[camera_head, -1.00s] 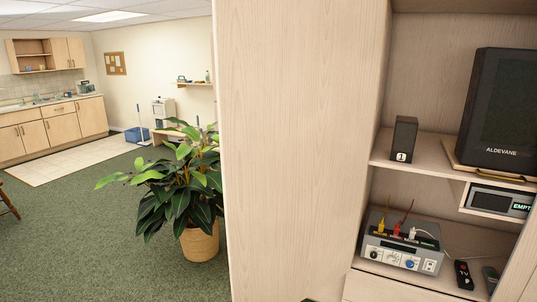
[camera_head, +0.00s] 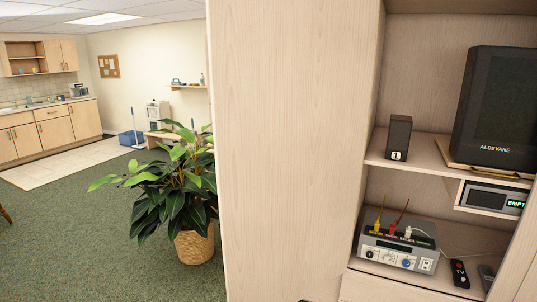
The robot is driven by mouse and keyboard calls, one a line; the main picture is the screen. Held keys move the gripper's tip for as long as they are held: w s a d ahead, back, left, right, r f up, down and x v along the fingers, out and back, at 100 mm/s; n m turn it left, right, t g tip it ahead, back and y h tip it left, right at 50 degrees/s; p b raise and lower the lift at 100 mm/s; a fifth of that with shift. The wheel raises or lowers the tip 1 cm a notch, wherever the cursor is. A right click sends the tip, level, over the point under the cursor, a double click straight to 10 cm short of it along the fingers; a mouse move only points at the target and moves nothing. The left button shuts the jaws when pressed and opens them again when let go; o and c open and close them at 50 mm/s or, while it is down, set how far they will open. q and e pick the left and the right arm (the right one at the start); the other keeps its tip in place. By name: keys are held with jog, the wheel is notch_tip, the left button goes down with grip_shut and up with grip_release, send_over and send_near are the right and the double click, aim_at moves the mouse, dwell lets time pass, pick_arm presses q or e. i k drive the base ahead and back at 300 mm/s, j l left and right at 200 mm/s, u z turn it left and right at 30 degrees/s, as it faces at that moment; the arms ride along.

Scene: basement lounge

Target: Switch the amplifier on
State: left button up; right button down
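The amplifier (camera_head: 396,254) is a grey box on the lower right shelf of the wooden cabinet. Yellow, red and white plugs stand in its top. Its front has a dark knob, pale controls, a blue knob and a white switch plate (camera_head: 426,265) at the right end. Whether it is on or off is too small to tell. Neither of my grippers is in view.
A black remote (camera_head: 460,273) and another dark one (camera_head: 487,277) lie right of the amplifier. A speaker marked 1 (camera_head: 398,138) and a dark ALDEVANE screen (camera_head: 497,112) stand above. A potted plant (camera_head: 195,244) stands left of the cabinet (camera_head: 290,150).

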aim_at(425, 264)
jog(key=i+j+z, duration=0.15)
jog(key=z, duration=1)
jog(key=i+j+z, duration=0.15)
jog(key=j+z, duration=0.2)
jog(key=j, duration=0.3)
jog(key=i+j+z, duration=0.1)
jog(key=j+z, duration=0.3)
jog(key=j, duration=0.25)
jog(key=j+z, duration=0.35)
jog(key=j, duration=1.05)
jog(key=k+j+z, duration=0.1)
jog(key=j, duration=0.65)
jog(key=k+j, duration=0.15)
jog(key=j, duration=0.6)
jog(key=k+l, duration=0.1)
jog(key=l, duration=0.25)
jog(key=k+l, duration=0.1)
jog(key=l, duration=0.25)
